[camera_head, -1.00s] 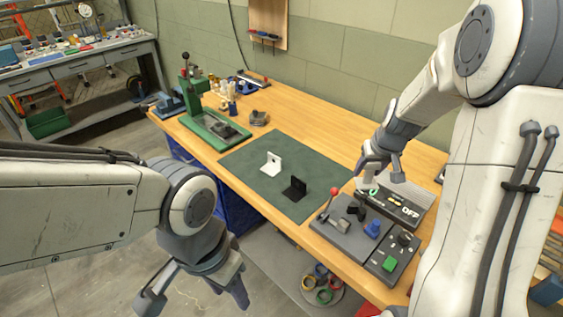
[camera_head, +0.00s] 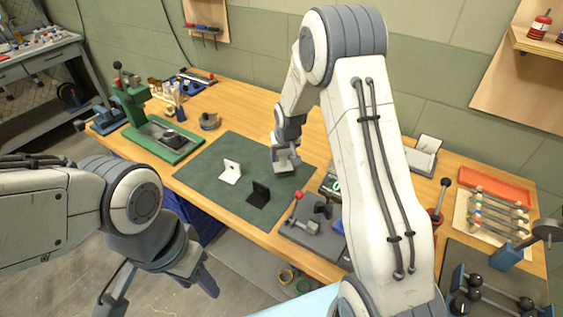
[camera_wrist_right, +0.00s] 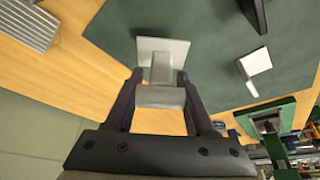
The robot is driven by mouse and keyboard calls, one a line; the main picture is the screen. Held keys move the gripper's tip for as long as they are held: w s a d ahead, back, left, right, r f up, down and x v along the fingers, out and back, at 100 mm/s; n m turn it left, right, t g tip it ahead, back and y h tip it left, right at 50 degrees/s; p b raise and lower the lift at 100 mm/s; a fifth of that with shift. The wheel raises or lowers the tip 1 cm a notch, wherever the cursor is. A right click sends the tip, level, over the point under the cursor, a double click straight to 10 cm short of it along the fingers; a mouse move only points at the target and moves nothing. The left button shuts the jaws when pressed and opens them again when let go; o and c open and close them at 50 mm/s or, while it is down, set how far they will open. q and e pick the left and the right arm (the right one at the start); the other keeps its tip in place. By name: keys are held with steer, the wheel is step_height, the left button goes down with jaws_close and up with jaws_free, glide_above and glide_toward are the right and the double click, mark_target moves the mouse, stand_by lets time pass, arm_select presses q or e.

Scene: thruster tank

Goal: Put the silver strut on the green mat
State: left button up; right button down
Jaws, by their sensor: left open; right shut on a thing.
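The silver strut (camera_wrist_right: 164,52) is a grey piece with a flat square plate and a short stem. My right gripper (camera_wrist_right: 160,92) is shut on it. In the head view the strut (camera_head: 284,168) is at the far right part of the green mat (camera_head: 205,193), below my right gripper (camera_head: 286,150). I cannot tell whether it touches the mat. The mat also shows in the right wrist view (camera_wrist_right: 215,60). My left gripper (camera_head: 160,285) is open and empty, low in front of the bench, over the floor.
A white bracket (camera_head: 229,178) and a black bracket (camera_head: 257,199) stand on the mat. A green press (camera_head: 165,145) is left of it. A control panel with a red-knobbed lever (camera_head: 298,195) is to its right, partly behind my right arm. The mat's front left is clear.

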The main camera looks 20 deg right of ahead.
mark_target(282, 164)
steer(key=shift+w+f, duration=0.1)
steer(key=shift+f, duration=1.95)
steer(key=shift+f, duration=0.25)
steer(key=shift+c, duration=1.3)
jaws_free()
steer(key=shift+r, duration=0.1)
